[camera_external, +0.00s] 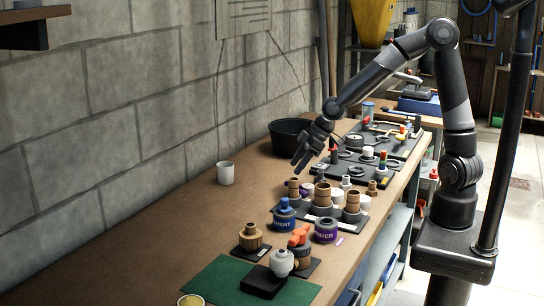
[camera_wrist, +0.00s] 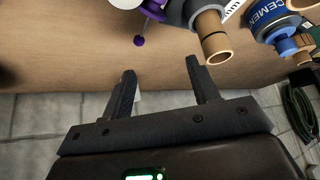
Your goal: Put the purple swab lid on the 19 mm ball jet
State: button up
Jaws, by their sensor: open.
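A purple piece with a thin stem and a small ball tip, which looks like the swab lid (camera_wrist: 138,40), shows at the top of the wrist view, beyond my left finger. In the outside view a small purple piece (camera_external: 293,188) stands at the left of the tan fittings. My gripper (camera_external: 301,163) is above the bench, pointing down. In the wrist view my gripper (camera_wrist: 162,66) is open, with nothing between its fingers. Several tan-topped fittings (camera_external: 322,194) stand in a group; I cannot tell which is the 19 mm ball jet. One tan tube (camera_wrist: 211,40) is near my right finger.
A blue cement can (camera_external: 284,217) and a purple-labelled primer can (camera_external: 325,230) stand in front of the fittings. A white cup (camera_external: 225,173) and a black bowl (camera_external: 288,137) stand near the wall. The bench (camera_external: 160,220) is clear at left.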

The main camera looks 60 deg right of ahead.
jog(key=shift+v, duration=2.9)
jog(key=s+d+r+m+h, duration=0.2)
jog(key=s+d+r, duration=0.1)
jog(key=s, duration=0.3)
jog(key=s+d+r+m+h, duration=0.1)
jog(key=s+d+r, duration=0.2)
jog(key=s+d, duration=0.2)
jog(key=s, duration=0.2)
jog(key=shift+s+r+m+h, duration=0.2)
jog(key=shift+s+m+h, duration=0.05)
jog(key=shift+m+h, duration=0.15)
jog(key=s+d+m, duration=0.1)
jog(key=s, duration=0.2)
jog(key=s+d+r+m, duration=0.1)
jog(key=s+d, duration=0.1)
jog(key=s, duration=0.1)
jog(key=s+d+r+m, duration=0.1)
jog(key=s+d, duration=0.1)
jog(key=s, duration=0.1)
jog(key=shift+d+r, duration=0.25)
jog(key=shift+c, duration=0.2)
jog(key=shift+s+d, duration=0.15)
jog(key=shift+s, duration=0.05)
jog(key=c, duration=0.8)
jog(key=shift+c, duration=0.2)
jog(key=shift+w, duration=0.1)
